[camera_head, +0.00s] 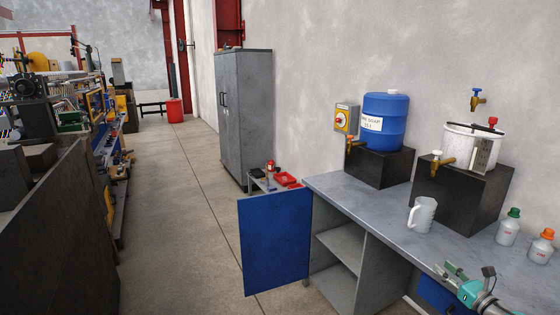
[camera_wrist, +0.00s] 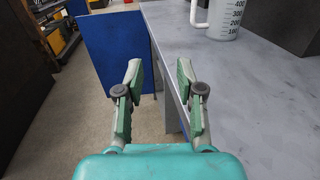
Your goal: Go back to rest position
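My gripper (camera_wrist: 159,76) shows in the wrist view with its two green-grey fingers apart and nothing between them. Beyond the fingers are the front edge of the grey workbench and the floor. In the head view my gripper (camera_head: 449,271) is at the lower right, by the front edge of the workbench (camera_head: 385,208). A white measuring jug (camera_head: 421,214) stands upright on the bench, apart from the gripper. The jug (camera_wrist: 223,18) also shows at the top right of the wrist view.
A blue cabinet door (camera_head: 274,241) stands open at the bench's left end; it also shows in the wrist view (camera_wrist: 117,45). A blue drum (camera_head: 384,122) and a white pot (camera_head: 470,146) sit on dark blocks. Two small bottles (camera_head: 508,227) (camera_head: 541,246) stand at the right. The aisle floor (camera_head: 172,180) is clear.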

